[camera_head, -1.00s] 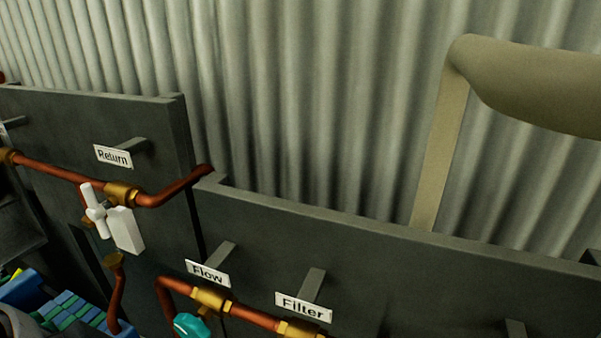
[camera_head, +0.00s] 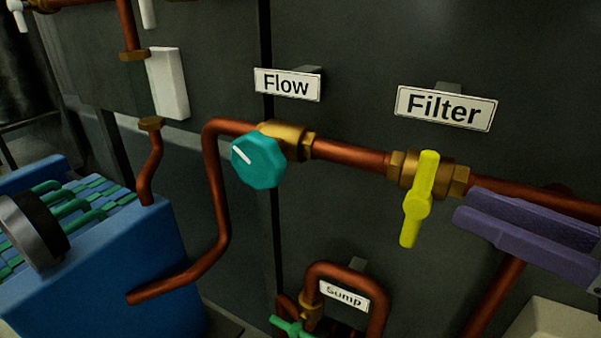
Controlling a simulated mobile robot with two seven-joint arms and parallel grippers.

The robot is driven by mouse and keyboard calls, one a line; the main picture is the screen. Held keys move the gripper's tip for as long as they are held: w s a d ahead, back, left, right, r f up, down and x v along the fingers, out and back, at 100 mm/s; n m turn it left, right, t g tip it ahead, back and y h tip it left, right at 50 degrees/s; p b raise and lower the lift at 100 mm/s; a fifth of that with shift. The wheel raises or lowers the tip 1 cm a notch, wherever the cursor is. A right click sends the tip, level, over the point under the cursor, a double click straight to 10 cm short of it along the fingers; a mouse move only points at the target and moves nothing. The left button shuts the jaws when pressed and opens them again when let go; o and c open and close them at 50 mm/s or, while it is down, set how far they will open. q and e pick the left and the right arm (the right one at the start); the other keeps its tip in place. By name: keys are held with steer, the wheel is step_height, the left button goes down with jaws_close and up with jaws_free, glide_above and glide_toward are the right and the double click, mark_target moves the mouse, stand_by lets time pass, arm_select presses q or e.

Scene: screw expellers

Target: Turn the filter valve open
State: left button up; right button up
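The filter valve has a yellow lever handle (camera_head: 418,200) on a brass body below the white "Filter" label (camera_head: 446,108). The handle is close to upright, tilted slightly, and lies across the copper pipe. My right gripper (camera_head: 468,205) comes in from the right with two purple fingers, pointing left. Its fingertips are just right of the yellow handle in the picture and look apart from it. The fingers lie close together, and I cannot tell whether there is a gap. Nothing shows in them. My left gripper is not in view.
A teal flow knob (camera_head: 259,161) sits left on the same pipe, below the "Flow" label (camera_head: 287,85). A "Sump" label (camera_head: 344,295) and looped pipe are below. A blue machine (camera_head: 110,270) with green parts stands at lower left. A dark panel (camera_head: 350,40) backs everything.

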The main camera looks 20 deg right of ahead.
mark_target(415, 181)
steer(key=x, duration=0.9)
steer(key=shift+w+a+p, duration=0.2)
steer(key=shift+w+p, duration=0.1)
steer(key=shift+w, duration=0.1)
steer(key=shift+r, duration=0.15)
jaws_close()
